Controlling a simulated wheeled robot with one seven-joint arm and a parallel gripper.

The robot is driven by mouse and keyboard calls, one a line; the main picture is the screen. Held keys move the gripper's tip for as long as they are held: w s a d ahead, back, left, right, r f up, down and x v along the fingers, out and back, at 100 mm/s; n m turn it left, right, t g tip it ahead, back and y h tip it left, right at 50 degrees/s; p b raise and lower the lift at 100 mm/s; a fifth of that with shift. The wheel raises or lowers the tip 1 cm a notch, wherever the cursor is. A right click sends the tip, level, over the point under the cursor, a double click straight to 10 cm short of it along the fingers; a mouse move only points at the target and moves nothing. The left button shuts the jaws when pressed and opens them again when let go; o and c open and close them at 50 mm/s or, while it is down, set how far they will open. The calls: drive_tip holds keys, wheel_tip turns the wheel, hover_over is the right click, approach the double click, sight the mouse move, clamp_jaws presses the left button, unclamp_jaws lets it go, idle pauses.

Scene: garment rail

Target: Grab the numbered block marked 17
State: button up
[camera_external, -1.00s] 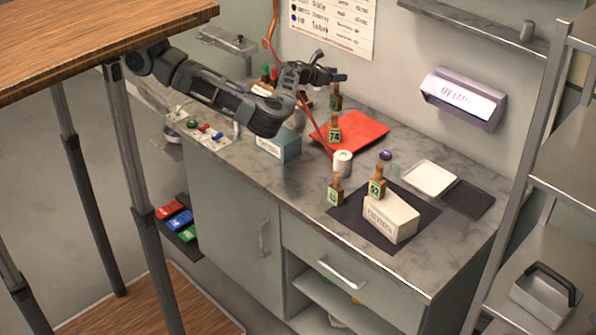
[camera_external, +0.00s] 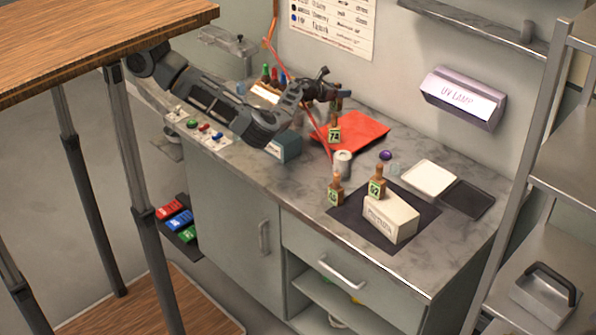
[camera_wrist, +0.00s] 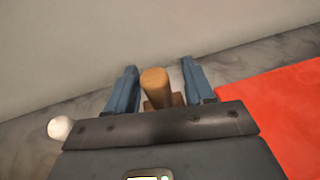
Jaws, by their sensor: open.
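My gripper (camera_external: 338,94) is open above the back of the counter, near the wall. In the wrist view, its two blue fingers (camera_wrist: 160,84) stand on either side of a block's round wooden handle (camera_wrist: 155,77), with the block's brown body partly hidden below it.
The red mat (camera_external: 365,130) lies beside my gripper. A block on a white box (camera_external: 391,220) and another block (camera_external: 336,190) with unclear number stand farther forward. A white cup (camera_external: 343,162) and a teal box (camera_external: 285,150) are nearby. The wall is close behind.

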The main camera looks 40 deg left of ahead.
drive_tip(key=shift+c, duration=0.4)
clamp_jaws()
drive_tip(key=shift+r, duration=0.1)
